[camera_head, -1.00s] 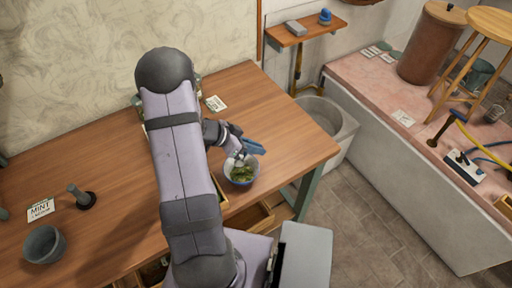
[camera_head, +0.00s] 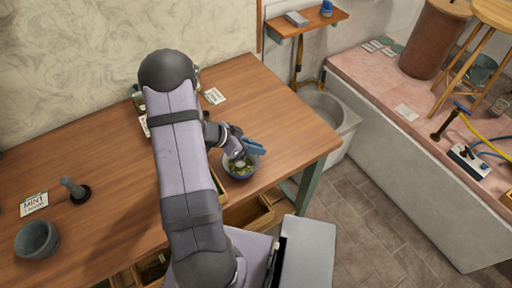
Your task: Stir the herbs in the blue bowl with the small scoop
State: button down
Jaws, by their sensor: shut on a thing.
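The blue bowl (camera_head: 243,174) stands on the wooden table near its right front edge, with green herbs (camera_head: 240,168) inside. My gripper (camera_head: 238,152) is over the bowl's back rim, shut on the small scoop. The scoop's blue handle (camera_head: 254,146) sticks out to the right of the jaws. A pale part by the jaws points down into the bowl; whether it touches the herbs I cannot tell. My arm hides part of the table left of the bowl.
A grey mortar (camera_head: 37,240), a pestle on a dark base (camera_head: 74,190) and a MINT card (camera_head: 34,203) are at the table's left. Another card (camera_head: 214,96) lies behind my gripper. An open drawer (camera_head: 250,213) is below the front edge. The table's right back is clear.

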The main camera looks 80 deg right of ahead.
jog(key=shift+s+a+f+b, duration=0.1)
jog(key=shift+a+f+b, duration=0.15)
jog(key=shift+f, duration=0.5)
jog(key=shift+a+f+b, duration=0.15)
jog(key=shift+a+f, duration=0.1)
jog(key=shift+f, duration=0.45)
jog(key=shift+w+d+f, duration=0.1)
jog(key=shift+w+d, duration=0.05)
jog(key=shift+w, duration=0.1)
jog(key=shift+s, duration=0.1)
jog(key=shift+d, duration=0.1)
jog(key=c, duration=1.7)
grip_release()
jog(key=shift+r, duration=0.2)
jog(key=shift+o, duration=2.1)
jog(key=shift+r, duration=0.1)
